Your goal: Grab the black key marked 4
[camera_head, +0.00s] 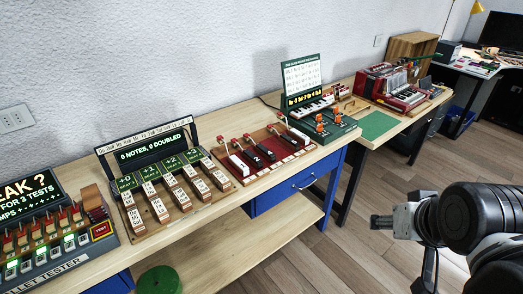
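A red board (231,173) on the wooden bench carries white and black key pieces. Several black keys (266,153) lie in a row there among white ones. Their markings are too small to read, so I cannot tell which one is marked 4. My gripper (374,221) is at the right, over the floor and in front of the bench, well apart from the keys. It points left and appears empty. Its fingers are too small and dark to show whether they are open or shut.
A numbered wooden block station (145,232) and a mallet tester (75,262) stand left of the red board. A green unit with a small keyboard (318,106) and a red accordion (392,88) stand to its right. A green mat (377,126) is bare. A green stool (158,280) is below.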

